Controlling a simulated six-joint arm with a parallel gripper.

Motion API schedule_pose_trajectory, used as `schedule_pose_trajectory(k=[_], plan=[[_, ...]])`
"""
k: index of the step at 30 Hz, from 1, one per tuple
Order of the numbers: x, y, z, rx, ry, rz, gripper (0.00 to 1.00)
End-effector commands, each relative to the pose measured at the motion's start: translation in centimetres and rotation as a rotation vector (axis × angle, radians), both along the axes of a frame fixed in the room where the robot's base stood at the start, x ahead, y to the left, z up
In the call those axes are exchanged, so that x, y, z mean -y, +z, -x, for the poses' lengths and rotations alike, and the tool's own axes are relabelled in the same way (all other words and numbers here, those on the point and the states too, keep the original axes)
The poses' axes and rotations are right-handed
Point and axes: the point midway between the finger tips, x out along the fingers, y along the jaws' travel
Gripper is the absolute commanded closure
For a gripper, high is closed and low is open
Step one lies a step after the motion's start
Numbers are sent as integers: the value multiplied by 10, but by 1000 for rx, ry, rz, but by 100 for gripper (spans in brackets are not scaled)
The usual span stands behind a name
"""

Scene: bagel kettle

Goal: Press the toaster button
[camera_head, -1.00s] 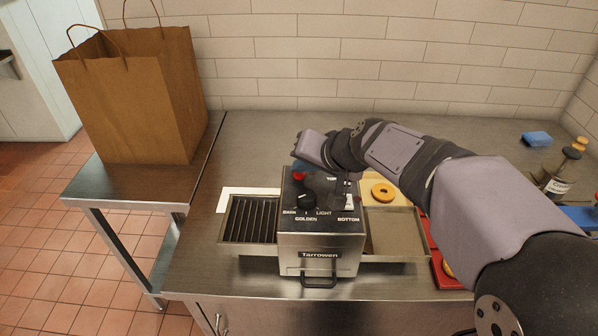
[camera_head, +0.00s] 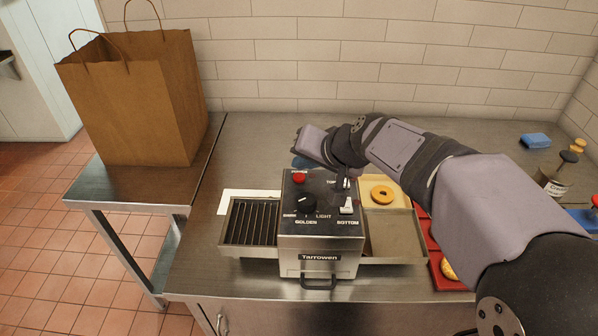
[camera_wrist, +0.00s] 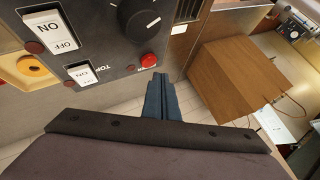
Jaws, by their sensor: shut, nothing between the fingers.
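The toaster (camera_head: 320,255) is a steel box labelled Tarrowen, with a black control panel on top. Its round red button (camera_head: 299,177) sits at the panel's back left, marked POWER; it also shows in the wrist view (camera_wrist: 148,60). A black dial (camera_head: 306,202) and white rocker switches (camera_head: 347,207) share the panel. My gripper (camera_wrist: 157,76) is shut and empty, its blue fingers together close to the red button in the wrist view. In the head view the blue fingers (camera_head: 301,162) show just behind the panel's back left edge. I cannot tell their height over the button.
A slatted rack (camera_head: 250,222) sticks out left of the toaster, a tray (camera_head: 395,235) right. A bagel (camera_head: 382,194) lies on a pale board behind. Red trays (camera_head: 437,272) stand right, under my arm. A paper bag (camera_head: 130,95) stands on the left table. Bare counter lies behind the toaster.

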Motion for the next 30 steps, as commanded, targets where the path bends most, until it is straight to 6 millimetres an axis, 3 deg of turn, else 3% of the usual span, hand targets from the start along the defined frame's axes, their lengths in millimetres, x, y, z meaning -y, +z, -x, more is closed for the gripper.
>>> schedule_pose_trajectory(k=[15,30], plan=[[0,47,0,1,-1,0,100],[0,48,0,1,-1,0,100]])
